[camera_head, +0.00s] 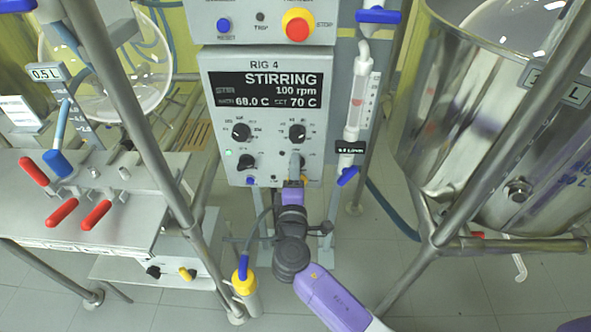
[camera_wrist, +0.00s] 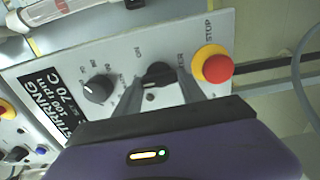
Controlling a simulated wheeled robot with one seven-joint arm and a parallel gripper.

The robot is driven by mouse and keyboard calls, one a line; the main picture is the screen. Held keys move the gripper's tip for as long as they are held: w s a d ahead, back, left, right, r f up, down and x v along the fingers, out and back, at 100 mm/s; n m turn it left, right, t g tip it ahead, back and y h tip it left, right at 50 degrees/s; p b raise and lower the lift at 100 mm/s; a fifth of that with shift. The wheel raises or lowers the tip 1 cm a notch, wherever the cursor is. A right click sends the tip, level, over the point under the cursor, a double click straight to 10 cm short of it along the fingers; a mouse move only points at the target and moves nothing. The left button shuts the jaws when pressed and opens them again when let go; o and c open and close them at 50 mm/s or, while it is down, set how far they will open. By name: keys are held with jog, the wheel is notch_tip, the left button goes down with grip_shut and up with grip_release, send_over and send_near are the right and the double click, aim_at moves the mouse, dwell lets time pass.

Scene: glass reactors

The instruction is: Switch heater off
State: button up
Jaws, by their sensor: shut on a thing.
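The RIG 4 control box (camera_head: 220,110) stands in the middle of the head view. Its screen (camera_head: 268,88) reads STIRRING, 100 rpm, 68.0 C, SET 70 C. My gripper (camera_head: 297,166) is at the lower right knob of the panel and mostly covers it there. In the wrist view, the two fingers of my gripper (camera_wrist: 159,88) stand on either side of this black knob (camera_wrist: 157,73) and are shut on it. A green lamp (camera_head: 229,153) is lit at the panel's left.
Other knobs sit close by: upper right (camera_head: 297,132), upper left (camera_head: 241,131), lower left (camera_head: 246,162). A red stop button with yellow collar (camera_wrist: 217,68) is just beside the held knob. A flowmeter (camera_head: 357,100) stands right of the box; a steel vessel (camera_head: 450,90) is farther right.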

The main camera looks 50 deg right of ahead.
dwell(0.3)
jog(key=o, duration=1.4)
jog(key=shift+c, duration=0.2)
jog(key=v, duration=0.8)
